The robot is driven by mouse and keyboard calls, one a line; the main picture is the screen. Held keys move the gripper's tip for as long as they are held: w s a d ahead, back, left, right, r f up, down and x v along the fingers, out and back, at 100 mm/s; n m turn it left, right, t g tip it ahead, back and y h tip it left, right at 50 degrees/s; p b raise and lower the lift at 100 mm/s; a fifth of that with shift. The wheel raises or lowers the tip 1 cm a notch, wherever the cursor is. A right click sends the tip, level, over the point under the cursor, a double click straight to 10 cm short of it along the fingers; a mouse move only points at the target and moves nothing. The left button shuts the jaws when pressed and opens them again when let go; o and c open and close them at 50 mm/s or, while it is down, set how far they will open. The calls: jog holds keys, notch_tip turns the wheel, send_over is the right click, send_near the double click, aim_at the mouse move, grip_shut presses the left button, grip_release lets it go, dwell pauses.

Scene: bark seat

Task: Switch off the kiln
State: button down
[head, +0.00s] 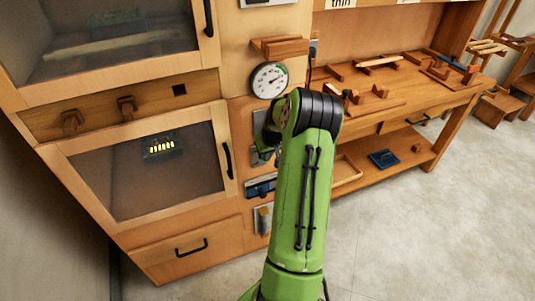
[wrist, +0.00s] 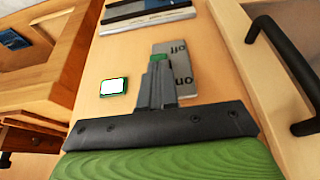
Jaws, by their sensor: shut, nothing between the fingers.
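The kiln looks like a wooden cabinet with glazed doors; bars glow yellow behind the lower door (head: 110,185). A grey switch plate (wrist: 188,62) marked "off" and "on" is on the light wooden panel in the wrist view, with the lettering upside down. In the head view the plate (head: 262,153) is partly hidden by my arm. My gripper (wrist: 158,72) is shut and empty, and its fingers overlap the plate. A small green patch shows at the fingertips; I cannot tell whether it belongs to the switch, or whether the fingers touch it.
A black door handle (wrist: 285,60) stands out close beside the gripper. A small white square with a green edge (wrist: 113,86) is on the panel. A dial (head: 269,80) is above my wrist. A second switch plate (head: 263,219) is lower down. A workbench (head: 400,85) stands right.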

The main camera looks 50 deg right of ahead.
jog(key=shift+s+a+f+b, duration=0.15)
jog(key=shift+s+f+b, duration=0.1)
jog(key=shift+b, duration=0.4)
jog(key=shift+f, duration=0.1)
jog(key=f+b, duration=0.1)
jog(key=b, duration=0.1)
jog(key=s+a+f+b, duration=0.1)
jog(key=shift+s+f+b, duration=0.3)
jog(key=shift+f+b, duration=0.05)
jog(key=shift+f, duration=0.05)
jog(key=shift+r, duration=0.15)
jog(key=shift+r+p, duration=0.55)
jog(key=shift+r, duration=0.15)
